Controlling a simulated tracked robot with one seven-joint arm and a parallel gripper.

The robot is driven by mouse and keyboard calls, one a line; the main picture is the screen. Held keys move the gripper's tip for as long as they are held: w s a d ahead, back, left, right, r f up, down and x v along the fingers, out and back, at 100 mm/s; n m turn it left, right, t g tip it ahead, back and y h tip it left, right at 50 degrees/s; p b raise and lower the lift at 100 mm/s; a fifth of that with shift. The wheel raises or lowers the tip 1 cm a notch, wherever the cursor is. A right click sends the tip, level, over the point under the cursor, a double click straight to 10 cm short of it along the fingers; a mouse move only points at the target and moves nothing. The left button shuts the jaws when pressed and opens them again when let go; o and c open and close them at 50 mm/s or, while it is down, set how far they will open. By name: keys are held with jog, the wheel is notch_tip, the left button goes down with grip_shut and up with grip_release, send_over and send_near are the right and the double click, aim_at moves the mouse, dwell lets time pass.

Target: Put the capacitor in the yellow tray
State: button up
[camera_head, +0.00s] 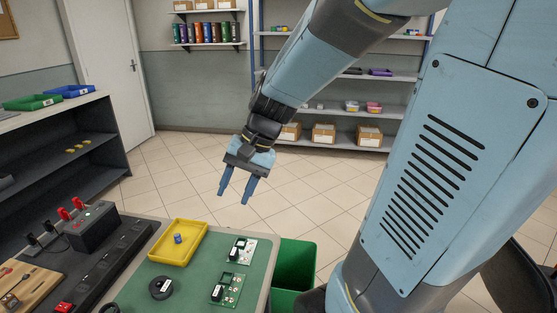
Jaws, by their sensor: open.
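The yellow tray (162,255) lies on the green mat at the back left of the bench top. A small blue block-like part (179,238) with light marks lies inside it; it looks like the capacitor, but it is too small to be sure. My gripper (234,197) hangs from the arm with its two blue fingers pointing down and apart. It is open and holds nothing. In the picture it is above and to the right of the tray, clear of the tray and the blue part.
A black round object (161,288) sits in front. A green bin (295,258) stands beyond the bench's right edge. A dark box with red knobs (92,229) is at left.

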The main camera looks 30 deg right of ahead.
jog(key=s+d+r+n+t+h, duration=0.4)
jog(key=s+d+r+n+h, duration=0.1)
jog(key=s+d+r, duration=0.1)
notch_tip(320, 180, up, 2)
jog(key=shift+s+d+r+t, duration=0.25)
jog(key=shift+s+t, duration=0.15)
jog(key=shift+s, duration=0.3)
jog(key=shift+s, duration=0.1)
